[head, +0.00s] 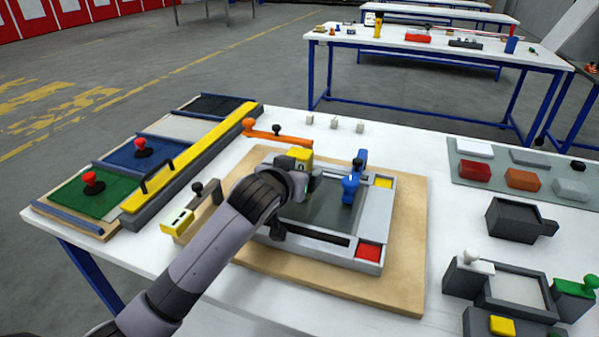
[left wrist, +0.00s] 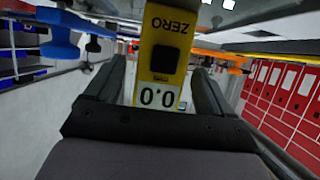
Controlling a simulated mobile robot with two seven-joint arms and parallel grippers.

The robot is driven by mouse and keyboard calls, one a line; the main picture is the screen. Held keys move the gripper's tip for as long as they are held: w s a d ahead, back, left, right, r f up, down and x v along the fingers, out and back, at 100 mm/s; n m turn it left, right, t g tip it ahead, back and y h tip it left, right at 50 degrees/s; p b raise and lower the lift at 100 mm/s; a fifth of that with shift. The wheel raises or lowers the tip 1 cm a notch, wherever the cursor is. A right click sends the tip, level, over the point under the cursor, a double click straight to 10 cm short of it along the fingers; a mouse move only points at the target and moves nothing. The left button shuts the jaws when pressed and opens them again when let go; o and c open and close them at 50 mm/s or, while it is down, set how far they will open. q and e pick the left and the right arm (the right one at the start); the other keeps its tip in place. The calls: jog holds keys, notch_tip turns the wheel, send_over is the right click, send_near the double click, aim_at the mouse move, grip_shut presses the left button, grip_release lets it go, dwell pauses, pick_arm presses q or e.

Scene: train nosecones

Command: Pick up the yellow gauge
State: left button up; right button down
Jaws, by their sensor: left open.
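The yellow gauge (head: 299,156) is in the fixture at the middle of the near table in the head view, partly hidden by my left gripper (head: 300,180). In the left wrist view the yellow gauge (left wrist: 165,50) shows the word ZERO, a dark square button and a white 0.0 display. My left gripper (left wrist: 157,92) is open there, with one finger on each side of the gauge's display end. A small gap shows beside the fingers; I cannot tell whether either finger touches it. My right gripper is not in view.
A grey fixture frame (head: 318,247) lies on a wooden board (head: 400,285). A blue clamp (head: 352,183) stands to the gauge's right and an orange lever (head: 270,133) behind it. A yellow block with a white face (head: 177,222) is left of my arm. Trays and blocks fill the right side.

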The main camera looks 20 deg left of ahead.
pick_arm(q)
jog(key=shift+x, duration=1.1)
jog(key=c, duration=1.3)
jog(key=shift+r, duration=0.1)
